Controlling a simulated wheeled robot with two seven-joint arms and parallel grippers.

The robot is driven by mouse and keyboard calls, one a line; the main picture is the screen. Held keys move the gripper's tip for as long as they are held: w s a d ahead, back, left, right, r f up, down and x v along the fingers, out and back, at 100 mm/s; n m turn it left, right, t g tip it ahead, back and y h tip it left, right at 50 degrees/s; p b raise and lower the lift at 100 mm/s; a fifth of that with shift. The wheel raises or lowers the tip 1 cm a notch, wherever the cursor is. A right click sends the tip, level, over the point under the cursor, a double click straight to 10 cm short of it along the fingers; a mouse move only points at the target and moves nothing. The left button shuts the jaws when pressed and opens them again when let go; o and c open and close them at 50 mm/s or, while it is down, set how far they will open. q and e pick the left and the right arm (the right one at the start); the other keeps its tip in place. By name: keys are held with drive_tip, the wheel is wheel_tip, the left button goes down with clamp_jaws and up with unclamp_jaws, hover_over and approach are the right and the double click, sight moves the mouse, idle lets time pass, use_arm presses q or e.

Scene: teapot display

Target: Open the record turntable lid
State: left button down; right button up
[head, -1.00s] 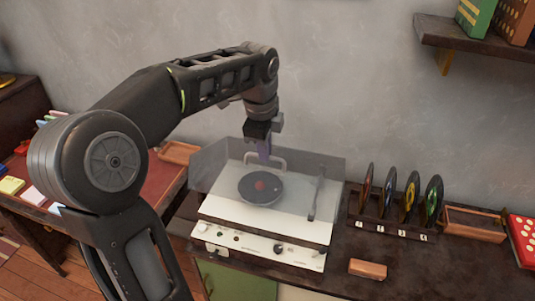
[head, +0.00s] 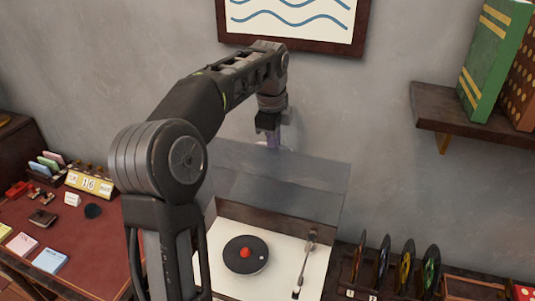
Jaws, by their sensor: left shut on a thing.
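The record turntable (head: 281,283) has a white deck with a black record (head: 245,254) with a red centre, and a tonearm (head: 306,264) at its right. Its clear grey lid (head: 290,178) is raised and tilted up at the back, so the record and tonearm show uncovered. My left gripper (head: 273,139) is shut at the lid's upper edge, on the lid handle, which is mostly hidden by the fingers. The turntable's front is cut off by the bottom of the view. My right gripper is not in view.
A rack (head: 351,276) with several upright records stands right of the turntable. A wall shelf (head: 470,123) with books is at the upper right. A framed picture (head: 290,45) hangs behind my arm. A red-topped desk (head: 75,235) with small items is at left.

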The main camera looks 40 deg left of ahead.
use_arm(q)
drive_tip(key=shift+w+a+f, duration=0.1)
drive_tip(key=shift+w+a, duration=0.2)
drive_tip(key=shift+w, duration=0.6)
drive_tip(key=shift+w+a+f, duration=0.15)
drive_tip(key=shift+w+a, duration=0.2)
drive_tip(key=shift+w, duration=0.5)
drive_tip(key=shift+w+a+f, duration=0.1)
drive_tip(key=shift+w+a, duration=0.2)
drive_tip(key=shift+w, duration=0.6)
drive_tip(key=c, duration=1.5)
unclamp_jaws()
drive_tip(key=shift+s, duration=0.1)
